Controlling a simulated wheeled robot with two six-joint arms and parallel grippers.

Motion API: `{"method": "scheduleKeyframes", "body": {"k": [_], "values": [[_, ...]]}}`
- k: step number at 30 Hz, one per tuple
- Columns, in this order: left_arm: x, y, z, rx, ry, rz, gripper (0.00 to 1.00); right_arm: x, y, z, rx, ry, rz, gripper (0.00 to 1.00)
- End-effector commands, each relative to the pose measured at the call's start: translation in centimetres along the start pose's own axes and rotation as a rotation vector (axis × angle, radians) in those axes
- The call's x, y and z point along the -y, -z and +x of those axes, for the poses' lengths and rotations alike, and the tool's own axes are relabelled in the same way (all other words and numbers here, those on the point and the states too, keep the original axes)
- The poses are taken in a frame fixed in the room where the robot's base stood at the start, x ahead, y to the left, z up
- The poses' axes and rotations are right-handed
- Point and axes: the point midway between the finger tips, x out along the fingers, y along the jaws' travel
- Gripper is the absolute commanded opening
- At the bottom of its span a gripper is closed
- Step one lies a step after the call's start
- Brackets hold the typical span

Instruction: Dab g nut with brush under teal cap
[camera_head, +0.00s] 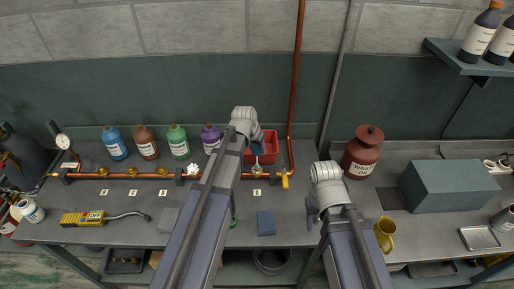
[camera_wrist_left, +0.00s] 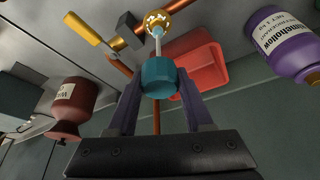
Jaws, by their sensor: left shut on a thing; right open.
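My left gripper (camera_head: 257,150) is shut on a teal cap (camera_wrist_left: 158,78), with a finger on either side of it. The cap also shows small in the head view (camera_head: 258,149). A pale thin brush stem (camera_wrist_left: 157,42) runs from the cap to a brass nut (camera_wrist_left: 157,20) on the copper pipe. The brush tip meets the nut in the picture; I cannot tell whether they touch. The nut (camera_head: 257,170) is the one right of the others in the head view; its marking is unreadable. My right gripper (camera_head: 312,214) is open and empty above the bench front.
A red bin (camera_head: 268,147) stands behind the pipe. A yellow valve handle (camera_head: 285,181) is right of the nut. A purple bottle (camera_head: 211,138) and other bottles stand left.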

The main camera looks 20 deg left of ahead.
Motion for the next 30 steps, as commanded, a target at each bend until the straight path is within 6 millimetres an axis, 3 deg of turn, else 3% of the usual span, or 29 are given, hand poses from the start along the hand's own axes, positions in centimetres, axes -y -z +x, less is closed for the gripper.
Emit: {"method": "scheduleKeyframes", "body": {"k": [8, 30], "values": [[0.0, 0.3, -1.0, 0.003, 0.0, 0.0, 0.15, -0.1, -0.1, -1.0, 0.0, 0.0, -0.001, 0.5], [0.0, 2.5, -6.2, 0.001, 0.0, 0.0, 0.15, -0.6, -0.4, -6.7, 0.0, 0.002, 0.011, 0.5]]}}
